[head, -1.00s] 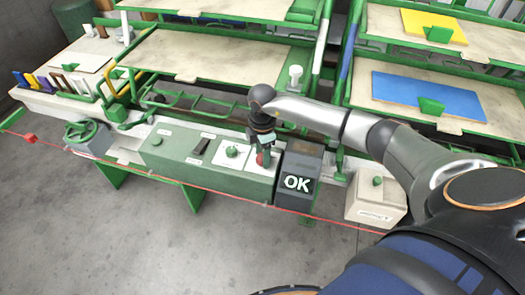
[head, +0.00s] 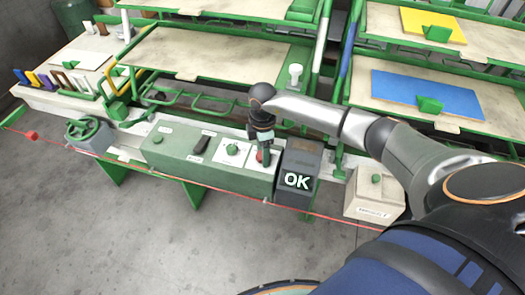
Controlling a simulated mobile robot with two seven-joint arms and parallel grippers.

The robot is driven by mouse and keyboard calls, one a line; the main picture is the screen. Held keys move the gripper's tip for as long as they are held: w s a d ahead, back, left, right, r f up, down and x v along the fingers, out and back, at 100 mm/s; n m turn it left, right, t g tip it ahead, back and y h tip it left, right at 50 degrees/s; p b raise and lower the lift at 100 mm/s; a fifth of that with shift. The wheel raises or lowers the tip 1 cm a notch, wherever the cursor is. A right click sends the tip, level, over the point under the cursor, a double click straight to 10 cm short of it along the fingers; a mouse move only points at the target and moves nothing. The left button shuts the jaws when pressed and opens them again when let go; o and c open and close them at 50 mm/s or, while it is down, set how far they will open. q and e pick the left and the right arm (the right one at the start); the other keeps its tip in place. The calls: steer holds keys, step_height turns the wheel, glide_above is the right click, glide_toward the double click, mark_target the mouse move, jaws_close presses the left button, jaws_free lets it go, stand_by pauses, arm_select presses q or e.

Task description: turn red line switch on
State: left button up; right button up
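The green control box (head: 180,165) stands in front of the green machine. On its top are a dark rocker switch (head: 201,145), a green knob on a white plate (head: 232,150), and a red knob (head: 262,156) at the right end. My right gripper (head: 262,150) points down over the red knob, and its fingers cover part of it. I cannot tell whether the fingers touch or grip the knob. A thin red line (head: 205,187) runs along the front of the box. My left gripper is not in view.
A dark box with a screen reading OK (head: 297,181) stands just right of my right gripper. A pale box with a green knob (head: 376,192) is farther right. A green handwheel (head: 85,130) is at the left. The grey floor (head: 130,240) in front is clear.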

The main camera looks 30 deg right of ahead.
steer(key=shift+o, duration=1.1)
step_height(320, 180, up, 12)
steer(key=shift+r+b, duration=0.25)
steer(key=shift+b, duration=0.1)
